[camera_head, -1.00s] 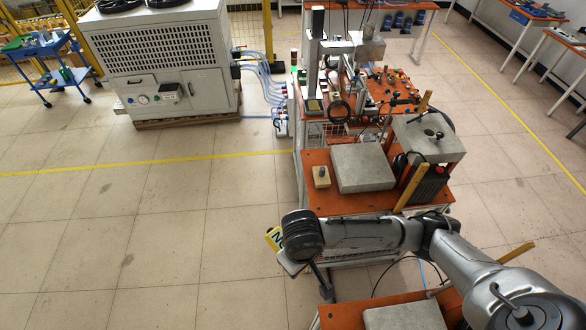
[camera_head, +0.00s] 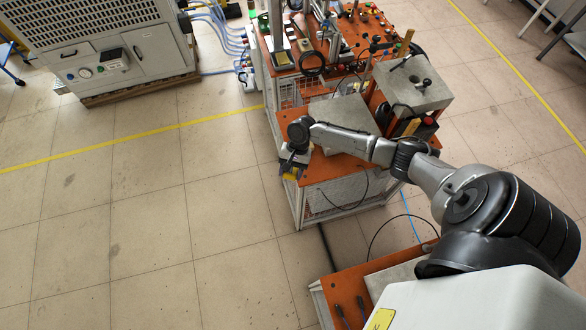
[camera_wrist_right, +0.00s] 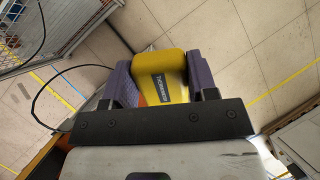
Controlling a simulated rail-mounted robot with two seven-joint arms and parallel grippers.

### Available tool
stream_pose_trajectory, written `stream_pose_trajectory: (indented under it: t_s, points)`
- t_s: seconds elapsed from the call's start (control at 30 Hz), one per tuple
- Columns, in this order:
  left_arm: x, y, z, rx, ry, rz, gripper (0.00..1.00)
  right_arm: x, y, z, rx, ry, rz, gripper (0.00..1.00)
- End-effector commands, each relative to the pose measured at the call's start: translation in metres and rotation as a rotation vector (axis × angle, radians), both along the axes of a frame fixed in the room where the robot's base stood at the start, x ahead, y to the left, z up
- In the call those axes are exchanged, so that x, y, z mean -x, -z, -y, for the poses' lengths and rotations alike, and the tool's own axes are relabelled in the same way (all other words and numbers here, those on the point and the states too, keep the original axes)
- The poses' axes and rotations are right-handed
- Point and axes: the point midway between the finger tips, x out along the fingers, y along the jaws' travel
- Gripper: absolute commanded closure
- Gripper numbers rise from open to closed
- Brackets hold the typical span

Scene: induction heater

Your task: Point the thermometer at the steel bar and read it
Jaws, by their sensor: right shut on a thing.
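My right gripper (camera_head: 291,165) is at the front left corner of the orange bench (camera_head: 320,172) in the head view. It is shut on a yellow handheld thing, probably the thermometer (camera_wrist_right: 161,76), which fills the space between the two purple-grey fingers in the wrist view. In the head view only a little yellow shows below the gripper. I cannot make out the steel bar or the thermometer's reading in either view. My left gripper is not in view.
A grey slab (camera_head: 341,112) lies on the bench beside my right arm. A raised grey block (camera_head: 413,82) stands to the right. Equipment crowds the bench behind. A large grey cabinet (camera_head: 113,54) stands at the back left; the tiled floor left of the bench is clear.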

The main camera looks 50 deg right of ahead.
Motion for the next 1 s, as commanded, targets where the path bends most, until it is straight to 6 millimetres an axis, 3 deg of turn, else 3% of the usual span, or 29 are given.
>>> stream_pose_trajectory:
  t_s: [0.37,0.8,1.0]
  points:
    - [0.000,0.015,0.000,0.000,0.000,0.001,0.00,-0.002,0.018,0.020,-0.028,0.074,-0.001,0.75]
    - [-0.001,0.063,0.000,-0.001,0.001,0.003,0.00,-0.015,0.039,0.049,-0.025,0.071,-0.001,0.75]
    - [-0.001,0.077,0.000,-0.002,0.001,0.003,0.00,-0.020,0.041,0.058,-0.026,0.070,-0.001,0.75]
